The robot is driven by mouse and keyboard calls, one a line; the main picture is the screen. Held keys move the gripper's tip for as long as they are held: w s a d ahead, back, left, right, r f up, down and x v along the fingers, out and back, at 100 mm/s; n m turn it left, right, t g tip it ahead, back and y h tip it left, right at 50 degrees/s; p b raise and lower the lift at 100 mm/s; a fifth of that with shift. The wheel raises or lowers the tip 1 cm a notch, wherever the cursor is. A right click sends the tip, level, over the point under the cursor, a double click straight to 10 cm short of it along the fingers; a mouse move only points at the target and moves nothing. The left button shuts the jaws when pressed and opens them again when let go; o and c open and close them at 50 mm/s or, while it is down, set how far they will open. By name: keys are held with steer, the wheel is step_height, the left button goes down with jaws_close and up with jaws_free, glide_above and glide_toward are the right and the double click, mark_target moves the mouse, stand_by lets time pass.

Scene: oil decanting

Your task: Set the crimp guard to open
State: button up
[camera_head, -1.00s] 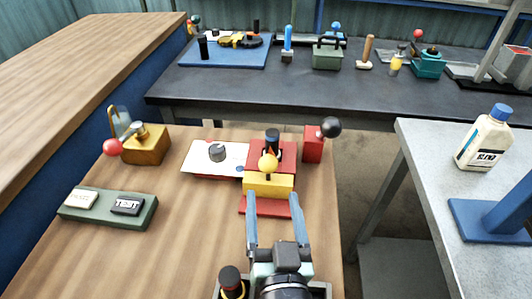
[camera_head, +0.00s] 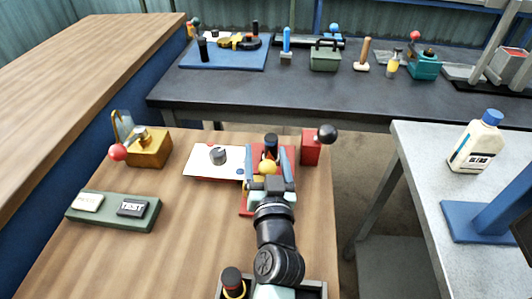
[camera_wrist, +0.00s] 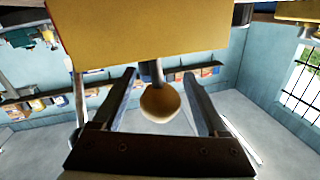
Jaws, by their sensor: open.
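The crimp guard appears to be the yellow part with a round yellow knob (camera_head: 267,168) on the red crimp fixture (camera_head: 246,208). In the wrist view the guard's yellow plate (camera_wrist: 150,30) fills the top, and the knob (camera_wrist: 162,103) hangs from a short stem below it. My gripper (camera_head: 268,157) is open, with one finger on each side of the knob. In the wrist view the knob sits between the two fingers (camera_wrist: 159,76), with visible gaps on both sides. My wrist hides most of the yellow block in the head view.
A red block with a black ball lever (camera_head: 327,134) stands just right of the fixture. A white plate (camera_head: 200,168) with a grey knob adjoins its left. A brass block with a red ball (camera_head: 118,152) and a green button box (camera_head: 108,219) stand farther left. Bare wood lies between.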

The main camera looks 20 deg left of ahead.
jaws_close()
stand_by(0.4)
stand_by(1.1)
